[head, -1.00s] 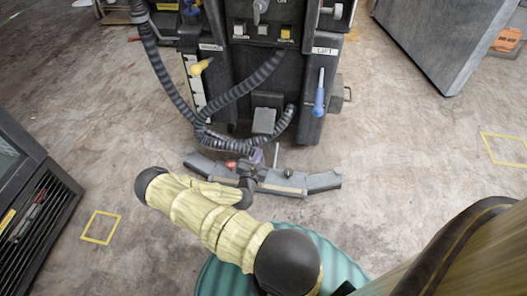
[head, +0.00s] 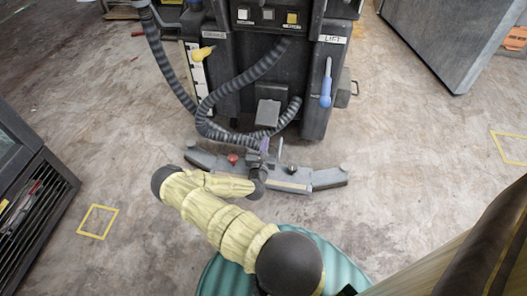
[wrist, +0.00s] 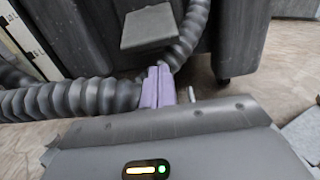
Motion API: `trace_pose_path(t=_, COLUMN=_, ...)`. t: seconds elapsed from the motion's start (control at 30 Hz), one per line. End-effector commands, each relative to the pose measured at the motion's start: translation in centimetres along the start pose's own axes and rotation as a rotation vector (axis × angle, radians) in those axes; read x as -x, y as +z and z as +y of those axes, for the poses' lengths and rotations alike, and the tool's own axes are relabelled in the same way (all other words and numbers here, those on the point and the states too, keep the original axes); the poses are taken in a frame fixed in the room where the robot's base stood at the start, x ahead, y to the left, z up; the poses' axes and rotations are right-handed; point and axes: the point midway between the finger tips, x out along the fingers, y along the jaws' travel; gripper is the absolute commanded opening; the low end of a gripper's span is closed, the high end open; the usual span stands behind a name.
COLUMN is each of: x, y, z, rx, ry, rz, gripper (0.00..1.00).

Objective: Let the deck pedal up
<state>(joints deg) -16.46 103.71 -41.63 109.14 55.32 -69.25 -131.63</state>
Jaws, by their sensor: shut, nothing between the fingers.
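The pedal (head: 268,113) is a grey plate low on the back of the dark floor machine, between its two side columns. In the wrist view the pedal (wrist: 150,27) is at the top, just beyond my fingertips. I cannot tell how far down it is pressed. My gripper (head: 264,146) has purple fingers, held together and empty, a little below and in front of the pedal. In the wrist view my gripper (wrist: 159,84) points at the space under the pedal's near edge; contact is not clear.
Ribbed hoses (head: 222,100) loop beside the pedal and pass close to my fingers. A curved squeegee bar (head: 325,178) lies behind the machine. Open floor lies to the right.

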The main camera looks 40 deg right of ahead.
Motion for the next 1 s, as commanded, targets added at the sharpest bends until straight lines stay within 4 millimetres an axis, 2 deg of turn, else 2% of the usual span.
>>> trace_pose_path(t=0.2, x=-3.8, y=-0.3, z=-0.1, rx=-0.004, ry=-0.003, rz=-0.002, gripper=0.00)
trace_pose_path(t=0.33, x=-5.1, y=-0.2, z=0.0, rx=-0.002, ry=-0.002, rz=-0.002, gripper=0.00)
trace_pose_path(t=0.77, x=-5.5, y=0.1, z=0.0, rx=0.000, ry=0.000, rz=0.001, gripper=0.00)
trace_pose_path(t=1.0, x=-5.2, y=1.2, z=0.1, rx=0.000, ry=0.003, rz=0.048, gripper=0.00)
